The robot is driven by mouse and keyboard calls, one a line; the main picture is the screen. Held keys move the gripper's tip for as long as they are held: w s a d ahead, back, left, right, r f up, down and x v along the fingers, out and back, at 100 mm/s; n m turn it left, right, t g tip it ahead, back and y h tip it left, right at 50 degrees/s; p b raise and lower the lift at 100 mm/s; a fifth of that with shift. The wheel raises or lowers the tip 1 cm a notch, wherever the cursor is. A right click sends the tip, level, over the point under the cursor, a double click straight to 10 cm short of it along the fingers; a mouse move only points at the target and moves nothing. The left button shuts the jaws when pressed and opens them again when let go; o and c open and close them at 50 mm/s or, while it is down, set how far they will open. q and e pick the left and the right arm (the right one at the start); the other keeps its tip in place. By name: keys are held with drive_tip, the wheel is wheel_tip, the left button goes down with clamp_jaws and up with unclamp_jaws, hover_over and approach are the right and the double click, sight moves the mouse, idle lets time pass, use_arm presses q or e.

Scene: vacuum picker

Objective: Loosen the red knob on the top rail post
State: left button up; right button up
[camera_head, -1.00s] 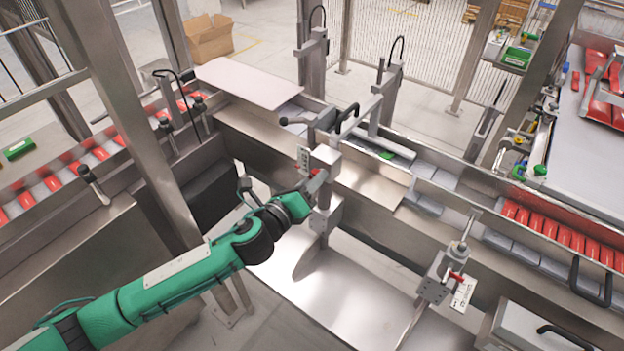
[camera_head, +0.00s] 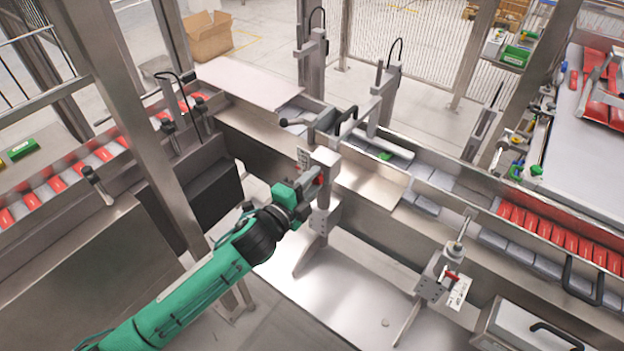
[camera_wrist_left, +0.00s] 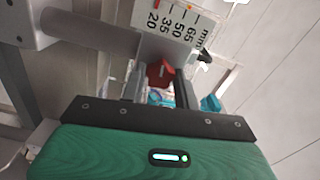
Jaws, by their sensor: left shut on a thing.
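The top rail post (camera_head: 323,205) is a grey metal upright with a block on top, near the middle of the head view. A white scale plate (camera_head: 303,157) sits beside its block; the wrist view shows the plate's numbers and mm marks (camera_wrist_left: 180,25). The red knob (camera_wrist_left: 160,72) shows between the two dark fingers in the left wrist view. My left gripper (camera_head: 312,184) reaches the post from the left and is shut on the knob. In the head view the gripper mostly hides the knob. My right gripper is not in view.
A second post with a red knob (camera_head: 452,276) and scale stands at lower right. A conveyor with red packs (camera_head: 560,237) runs behind it. A frame upright (camera_head: 150,130) rises left of my arm. A cardboard box (camera_head: 207,38) lies on the floor at the back.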

use_arm(q)
drive_tip(key=shift+n+p, duration=1.4)
drive_tip(key=shift+n, duration=3.7)
drive_tip(key=o, duration=1)
drive_tip(key=shift+b+v, duration=2.1)
drive_tip(key=shift+v, duration=4.85)
